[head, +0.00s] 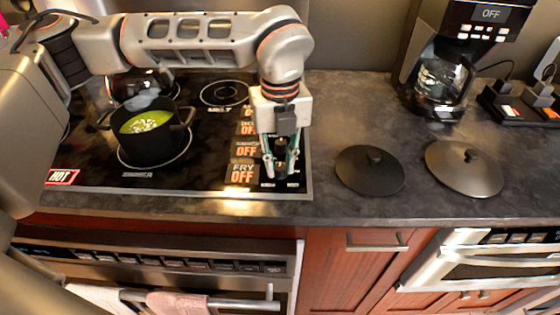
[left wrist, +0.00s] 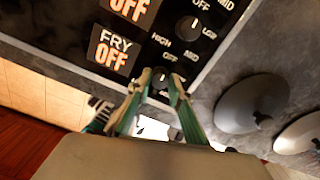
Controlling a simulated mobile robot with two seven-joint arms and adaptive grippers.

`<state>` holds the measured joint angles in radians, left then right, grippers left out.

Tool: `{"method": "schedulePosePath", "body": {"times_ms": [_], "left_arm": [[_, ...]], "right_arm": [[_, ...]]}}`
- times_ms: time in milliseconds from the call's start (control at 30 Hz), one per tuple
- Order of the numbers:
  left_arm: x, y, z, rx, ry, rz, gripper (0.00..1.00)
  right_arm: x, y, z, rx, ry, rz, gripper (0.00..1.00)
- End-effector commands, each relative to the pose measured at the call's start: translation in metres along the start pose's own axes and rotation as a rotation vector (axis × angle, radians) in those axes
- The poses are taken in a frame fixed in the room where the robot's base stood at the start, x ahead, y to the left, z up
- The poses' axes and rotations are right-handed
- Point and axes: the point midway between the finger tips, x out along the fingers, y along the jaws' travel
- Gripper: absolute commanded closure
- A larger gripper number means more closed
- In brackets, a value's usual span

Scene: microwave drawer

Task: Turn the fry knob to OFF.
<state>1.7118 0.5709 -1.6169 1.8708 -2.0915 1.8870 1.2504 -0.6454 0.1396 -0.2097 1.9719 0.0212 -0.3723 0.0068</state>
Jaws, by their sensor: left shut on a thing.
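The fry knob (left wrist: 161,80) is a small black dial at the stove's front right corner, seen in the left wrist view. A white mark shows on it, and HIGH and OFF are printed around the dials. My left gripper (head: 280,168) reaches down over it from above. In the left wrist view its green fingertips (left wrist: 160,88) stand on either side of the knob, shut on it. In the head view the fingers largely hide the knob. The fry label (head: 242,173) beside it shows OFF in orange; it also shows in the left wrist view (left wrist: 113,53). My right gripper is not in view.
Another dial (left wrist: 187,27) lies just behind the fry knob. A black pot (head: 150,140) with green contents stands on the left burner, near a HOT sign (head: 62,177).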

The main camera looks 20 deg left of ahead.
Motion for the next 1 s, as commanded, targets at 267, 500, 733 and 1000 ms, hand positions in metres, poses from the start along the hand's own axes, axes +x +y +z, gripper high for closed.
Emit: {"method": "schedulePosePath", "body": {"times_ms": [267,500,733,1000], "left_arm": [[-0.001,0.0,0.001,-0.002,-0.001,-0.001,0.67],[0.0,0.0,0.0,-0.001,0.0,-0.001,0.63],[-0.007,0.0,0.001,-0.001,-0.001,-0.001,0.63],[-0.056,-0.001,0.001,-0.002,-0.005,-0.003,0.63]], "right_arm": [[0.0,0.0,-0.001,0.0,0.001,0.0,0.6],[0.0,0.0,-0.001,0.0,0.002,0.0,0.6],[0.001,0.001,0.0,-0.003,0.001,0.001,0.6],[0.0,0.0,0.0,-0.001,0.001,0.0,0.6]]}}
